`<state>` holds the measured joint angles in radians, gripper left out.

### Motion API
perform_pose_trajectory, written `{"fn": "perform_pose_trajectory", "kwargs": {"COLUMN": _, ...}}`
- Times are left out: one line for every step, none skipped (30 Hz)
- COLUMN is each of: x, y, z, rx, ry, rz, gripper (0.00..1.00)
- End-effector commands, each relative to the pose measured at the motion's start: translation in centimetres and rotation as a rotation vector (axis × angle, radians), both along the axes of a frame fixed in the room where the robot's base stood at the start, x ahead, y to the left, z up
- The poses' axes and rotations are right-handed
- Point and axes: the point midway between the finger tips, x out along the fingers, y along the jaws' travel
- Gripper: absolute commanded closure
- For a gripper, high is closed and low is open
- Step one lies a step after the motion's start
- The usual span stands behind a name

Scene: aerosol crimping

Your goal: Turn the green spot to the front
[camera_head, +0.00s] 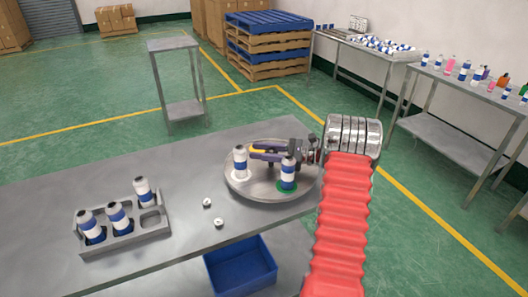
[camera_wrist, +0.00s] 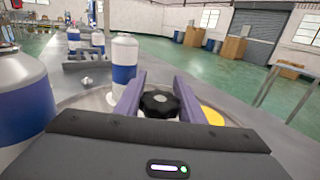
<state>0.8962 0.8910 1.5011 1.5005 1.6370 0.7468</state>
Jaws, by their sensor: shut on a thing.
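The round metal turntable (camera_head: 257,190) sits near the table's right end. The green spot (camera_head: 280,190) shows around the base of a blue-and-white can (camera_head: 288,173) on the turntable's near side, right of its middle. A second can (camera_head: 240,162) stands at the left; any spot under it is hidden. A yellow spot (camera_wrist: 212,115) lies bare beside my right finger in the wrist view. My gripper (camera_head: 256,152) reaches in from the right over the turntable. Its purple fingers are shut on the black knob (camera_wrist: 158,104) at the turntable's centre.
A grey tray (camera_head: 125,238) at the left holds three cans and has one empty pocket. Two small pale parts (camera_head: 207,203) (camera_head: 218,222) lie on the table (camera_head: 190,165) between tray and turntable. A blue bin (camera_head: 240,268) stands below the table's front edge.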

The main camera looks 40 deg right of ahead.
Motion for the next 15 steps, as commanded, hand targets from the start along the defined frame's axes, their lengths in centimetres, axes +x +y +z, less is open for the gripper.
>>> {"fn": "perform_pose_trajectory", "kwargs": {"x": 0.18, "y": -0.07, "z": 0.13, "rx": -0.002, "ry": -0.002, "rz": -0.002, "gripper": 1.00}}
{"fn": "perform_pose_trajectory", "kwargs": {"x": 0.20, "y": -0.06, "z": 0.13, "rx": -0.002, "ry": -0.002, "rz": -0.002, "gripper": 1.00}}
{"fn": "perform_pose_trajectory", "kwargs": {"x": 0.21, "y": -0.07, "z": 0.13, "rx": -0.002, "ry": -0.002, "rz": -0.002, "gripper": 1.00}}
{"fn": "perform_pose_trajectory", "kwargs": {"x": 0.22, "y": -0.07, "z": 0.13, "rx": -0.002, "ry": -0.002, "rz": -0.002, "gripper": 1.00}}
{"fn": "perform_pose_trajectory", "kwargs": {"x": 0.24, "y": -0.06, "z": 0.13, "rx": -0.001, "ry": -0.001, "rz": -0.002, "gripper": 1.00}}
{"fn": "perform_pose_trajectory", "kwargs": {"x": 0.25, "y": -0.06, "z": 0.14, "rx": -0.001, "ry": -0.001, "rz": -0.002, "gripper": 1.00}}
{"fn": "perform_pose_trajectory", "kwargs": {"x": 0.25, "y": -0.06, "z": 0.14, "rx": -0.001, "ry": -0.001, "rz": -0.002, "gripper": 1.00}}
{"fn": "perform_pose_trajectory", "kwargs": {"x": 0.27, "y": -0.06, "z": 0.14, "rx": -0.001, "ry": -0.001, "rz": -0.002, "gripper": 1.00}}
{"fn": "perform_pose_trajectory", "kwargs": {"x": 0.28, "y": -0.05, "z": 0.13, "rx": -0.002, "ry": -0.001, "rz": -0.002, "gripper": 0.62}}
{"fn": "perform_pose_trajectory", "kwargs": {"x": 0.28, "y": -0.04, "z": 0.13, "rx": -0.002, "ry": -0.001, "rz": -0.002, "gripper": 0.60}}
{"fn": "perform_pose_trajectory", "kwargs": {"x": 0.27, "y": -0.02, "z": 0.12, "rx": -0.002, "ry": -0.001, "rz": -0.002, "gripper": 0.58}}
{"fn": "perform_pose_trajectory", "kwargs": {"x": 0.26, "y": 0.00, "z": 0.11, "rx": -0.002, "ry": -0.001, "rz": -0.001, "gripper": 0.55}}
{"fn": "perform_pose_trajectory", "kwargs": {"x": 0.25, "y": 0.02, "z": 0.09, "rx": -0.002, "ry": -0.001, "rz": -0.001, "gripper": 0.53}}
{"fn": "perform_pose_trajectory", "kwargs": {"x": 0.26, "y": 0.04, "z": 0.09, "rx": -0.001, "ry": 0.000, "rz": 0.000, "gripper": 0.51}}
{"fn": "perform_pose_trajectory", "kwargs": {"x": 0.25, "y": 0.06, "z": 0.07, "rx": -0.001, "ry": 0.000, "rz": 0.000, "gripper": 0.48}}
